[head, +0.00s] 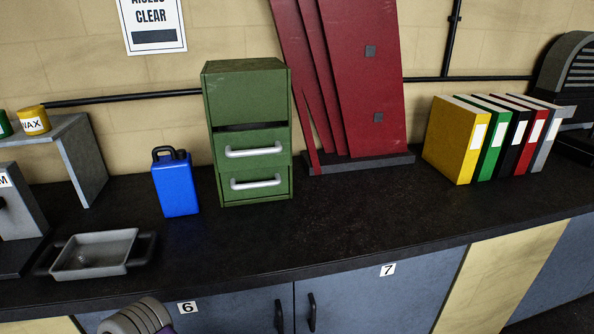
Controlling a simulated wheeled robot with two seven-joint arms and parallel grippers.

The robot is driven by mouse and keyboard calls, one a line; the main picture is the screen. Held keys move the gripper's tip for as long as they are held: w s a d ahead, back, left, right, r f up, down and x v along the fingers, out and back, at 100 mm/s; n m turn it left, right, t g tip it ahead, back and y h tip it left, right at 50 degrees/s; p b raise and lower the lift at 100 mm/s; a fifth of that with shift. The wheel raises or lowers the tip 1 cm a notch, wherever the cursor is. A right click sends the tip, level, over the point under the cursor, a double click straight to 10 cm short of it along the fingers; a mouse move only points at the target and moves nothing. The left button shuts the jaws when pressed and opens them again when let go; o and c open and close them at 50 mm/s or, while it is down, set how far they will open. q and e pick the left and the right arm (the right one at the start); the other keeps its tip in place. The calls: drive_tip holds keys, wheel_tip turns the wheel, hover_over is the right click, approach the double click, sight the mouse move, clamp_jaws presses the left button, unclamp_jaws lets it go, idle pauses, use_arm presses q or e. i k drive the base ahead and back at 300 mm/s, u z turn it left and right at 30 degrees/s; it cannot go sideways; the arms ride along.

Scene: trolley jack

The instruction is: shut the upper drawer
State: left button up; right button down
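A green cabinet (247,95) stands upright on the dark worktop against the wall. It has two drawers with pale bar handles, one above the other. The upper drawer (272,138) shows a dark gap above its front and seems to stand out a little; how far is hard to tell from here. The lower drawer (240,197) sits below it and looks close to flush. Neither gripper can be made out; only a grey ribbed part, which seems to be my arm, shows at the bottom left edge, well away from the cabinet.
A blue can (175,184) stands just left of the cabinet, and a grey tray (92,270) lies further left. Red panels (365,90) lean in a dark base on the right, with several binders (455,140) beyond. The worktop (330,215) in front of the cabinet is clear.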

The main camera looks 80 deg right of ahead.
sight(251, 146)
drive_tip(key=z, duration=1.55)
